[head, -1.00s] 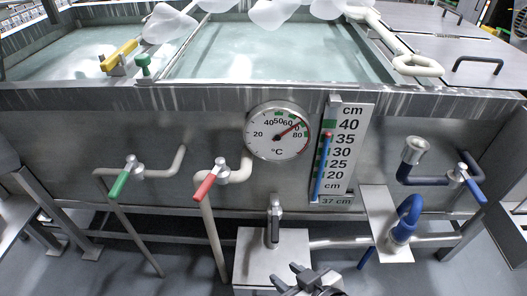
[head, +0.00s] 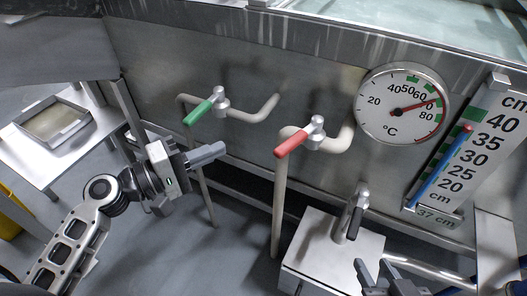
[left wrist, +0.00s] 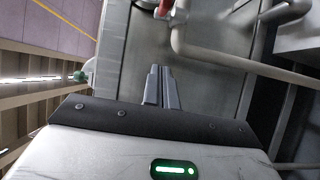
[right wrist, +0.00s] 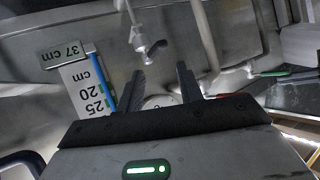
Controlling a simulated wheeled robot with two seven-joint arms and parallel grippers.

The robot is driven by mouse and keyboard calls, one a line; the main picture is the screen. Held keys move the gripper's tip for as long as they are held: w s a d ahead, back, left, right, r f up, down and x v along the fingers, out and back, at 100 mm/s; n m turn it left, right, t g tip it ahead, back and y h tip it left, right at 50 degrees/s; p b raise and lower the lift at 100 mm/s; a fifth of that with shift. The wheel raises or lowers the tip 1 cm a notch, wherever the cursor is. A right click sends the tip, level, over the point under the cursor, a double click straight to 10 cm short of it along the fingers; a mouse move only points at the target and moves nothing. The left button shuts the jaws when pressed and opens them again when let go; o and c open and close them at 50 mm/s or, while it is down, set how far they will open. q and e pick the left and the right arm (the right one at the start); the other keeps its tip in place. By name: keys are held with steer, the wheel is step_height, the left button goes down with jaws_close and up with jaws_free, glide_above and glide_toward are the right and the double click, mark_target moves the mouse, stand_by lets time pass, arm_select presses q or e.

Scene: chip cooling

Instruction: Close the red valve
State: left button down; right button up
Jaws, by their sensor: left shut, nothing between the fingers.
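The red valve (head: 294,142) is a red lever on a metal hub, on a beige pipe at the tank's front, below and left of the round gauge. Its lever points to the lower left in the head view. My left gripper (head: 222,150) is shut and empty, left of the red lever and apart from it, below the green valve. In the left wrist view the left fingers (left wrist: 161,88) lie together, with a red part (left wrist: 181,9) at the top edge. My right gripper (head: 378,270) is at the bottom of the head view; its fingers (right wrist: 158,82) are apart and empty.
A green valve (head: 199,112) sits left of the red one on its own pipe. The dial gauge (head: 403,104) and level scale (head: 465,152) are to the right. A tray (head: 57,124) is far left.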

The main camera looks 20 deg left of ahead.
mark_target(291, 144)
arm_select(q)
steer(key=w+d+p, duration=0.3)
steer(key=w+d, duration=0.2)
steer(key=d, duration=0.5)
steer(key=shift+w+r, duration=0.15)
steer(key=shift+w, duration=0.05)
arm_select(e)
steer(key=shift+w+r, duration=0.1)
steer(key=shift+r, duration=0.6)
arm_select(q)
steer(key=shift+d, duration=0.1)
